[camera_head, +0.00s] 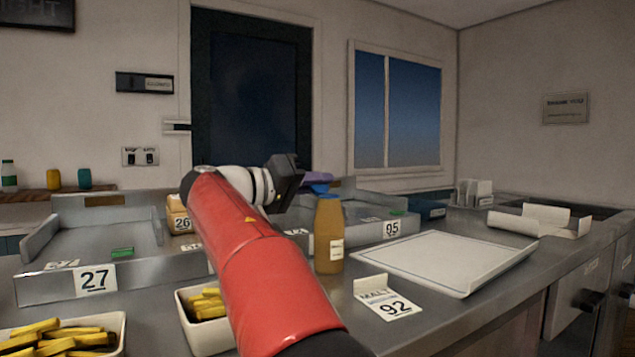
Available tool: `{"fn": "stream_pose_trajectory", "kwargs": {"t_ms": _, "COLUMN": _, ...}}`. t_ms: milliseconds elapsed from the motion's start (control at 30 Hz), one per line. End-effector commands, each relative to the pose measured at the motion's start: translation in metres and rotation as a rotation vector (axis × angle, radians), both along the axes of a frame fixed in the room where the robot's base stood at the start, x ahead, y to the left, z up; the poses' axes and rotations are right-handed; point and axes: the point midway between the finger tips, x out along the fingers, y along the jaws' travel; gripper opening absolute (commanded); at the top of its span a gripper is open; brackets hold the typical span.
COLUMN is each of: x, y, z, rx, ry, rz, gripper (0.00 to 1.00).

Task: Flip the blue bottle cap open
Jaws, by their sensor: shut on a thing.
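An amber-brown bottle (328,232) with a pale label stands upright on the steel counter, right of my red arm. Its blue-purple cap (318,178) sits at the bottle's top and looks tilted, though its hinge and exact position are too small to tell. My black gripper (304,181) comes in from the left at cap height and is shut on the cap. The fingertips are small and partly hidden by the gripper body.
Steel trays marked 27 (95,280) and 95 (391,229) stand left and behind. White tubs of fries (122,343) sit in front. My arm hides part of the counter.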

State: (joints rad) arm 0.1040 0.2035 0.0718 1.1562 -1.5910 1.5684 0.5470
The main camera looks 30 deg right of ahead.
Motion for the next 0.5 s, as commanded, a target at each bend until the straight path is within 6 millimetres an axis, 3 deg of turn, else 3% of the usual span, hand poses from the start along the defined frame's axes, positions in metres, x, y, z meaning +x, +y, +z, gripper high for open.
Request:
{"fn": "stream_pose_trajectory", "kwargs": {"t_ms": 433, "x": 0.0005, "y": -0.0005, "z": -0.0021, "rx": 0.002, "ry": 0.011, "rz": -0.002, "gripper": 0.0}}
{"fn": "stream_pose_trajectory", "kwargs": {"t_ms": 467, "x": 0.0005, "y": -0.0005, "z": -0.0021, "rx": 0.002, "ry": 0.011, "rz": -0.002, "gripper": 0.13}}
{"fn": "stream_pose_trajectory", "kwargs": {"t_ms": 500, "x": 0.0005, "y": -0.0005, "z": -0.0021, "rx": 0.002, "ry": 0.011, "rz": -0.002, "gripper": 0.18}}
